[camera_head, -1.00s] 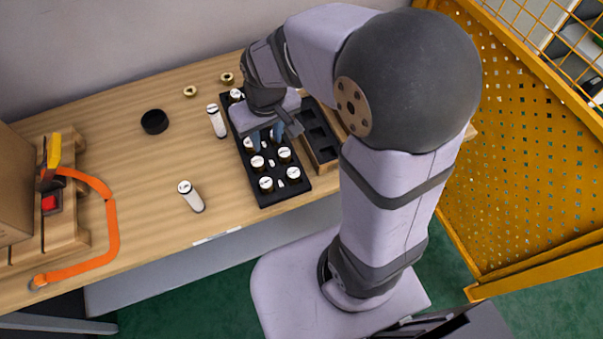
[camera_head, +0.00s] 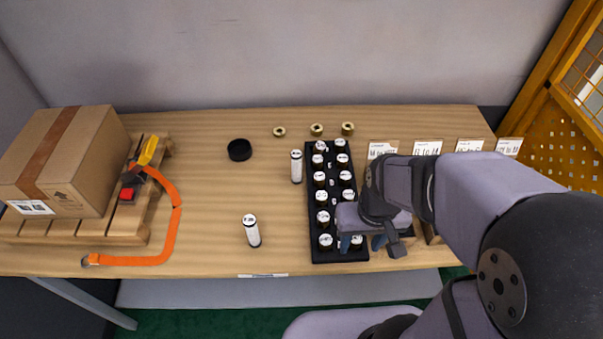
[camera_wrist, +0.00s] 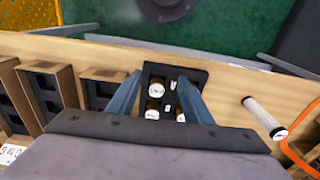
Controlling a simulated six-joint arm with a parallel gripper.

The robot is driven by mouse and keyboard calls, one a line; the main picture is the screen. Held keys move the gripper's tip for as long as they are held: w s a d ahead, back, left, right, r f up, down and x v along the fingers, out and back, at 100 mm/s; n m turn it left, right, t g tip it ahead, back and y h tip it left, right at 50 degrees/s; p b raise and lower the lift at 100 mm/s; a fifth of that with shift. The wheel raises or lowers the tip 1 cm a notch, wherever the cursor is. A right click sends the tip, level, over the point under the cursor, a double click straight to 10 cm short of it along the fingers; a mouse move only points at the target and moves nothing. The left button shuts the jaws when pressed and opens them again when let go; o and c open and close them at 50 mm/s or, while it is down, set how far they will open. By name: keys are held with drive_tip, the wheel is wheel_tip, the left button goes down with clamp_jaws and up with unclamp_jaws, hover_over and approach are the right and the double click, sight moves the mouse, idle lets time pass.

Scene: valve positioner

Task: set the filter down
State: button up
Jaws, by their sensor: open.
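No object is clearly marked as the filter. Two white cylinders stand on the wooden table left of the black rack: one (camera_head: 296,166) beside the rack, the other (camera_head: 252,230) nearer the front edge. The front one also shows in the wrist view (camera_wrist: 264,117). The black rack (camera_head: 313,255) holds two columns of brown vials with white caps. My gripper (camera_head: 362,243) is open over the rack's front right end. In the wrist view its two blue fingers (camera_wrist: 160,82) stand apart, with a capped vial (camera_wrist: 156,89) showing between them. Whether they touch it I cannot tell.
Wooden compartments (camera_wrist: 60,85) with labels stand right of the rack, partly hidden by my arm. Brass fittings (camera_head: 316,129) and a black ring (camera_head: 239,150) lie behind. A carton (camera_head: 75,150) on a pallet and an orange strap (camera_head: 172,215) occupy the left.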

sight(295, 160)
drive_tip(key=w+a+t, duration=0.1)
drive_tip(key=w, duration=0.3)
drive_tip(key=w+a+t+b, duration=0.1)
drive_tip(key=w, duration=0.3)
drive_tip(key=w+a+t+b, duration=0.1)
drive_tip(key=w+a+t, duration=0.1)
drive_tip(key=w, duration=0.2)
drive_tip(key=shift+r+n+y, duration=0.2)
drive_tip(key=shift+n+y, duration=0.1)
drive_tip(key=shift+y, duration=0.1)
drive_tip(key=w+a+r+t, duration=0.1)
drive_tip(key=w, duration=0.2)
drive_tip(key=w+a+r+t+b, duration=0.1)
drive_tip(key=w, duration=0.2)
drive_tip(key=w+a+r+t+b, duration=0.1)
drive_tip(key=w, duration=0.2)
drive_tip(key=shift+r+t, duration=0.1)
drive_tip(key=shift+t, duration=0.2)
drive_tip(key=w+a+r+t+b, duration=0.2)
drive_tip(key=w+a+t+b, duration=0.25)
drive_tip(key=a, duration=0.35)
drive_tip(key=s+r+m+t+h+b, duration=0.2)
drive_tip(key=s+m+t+h+b, duration=0.15)
drive_tip(key=s+t+h, duration=0.2)
wheel_tip(295, 160, down, 6)
drive_tip(key=g, duration=0.1)
drive_tip(key=shift+d+p, duration=0.35)
drive_tip(key=shift+d, duration=0.05)
drive_tip(key=shift+w+f, duration=0.1)
drive_tip(key=shift+f, duration=0.05)
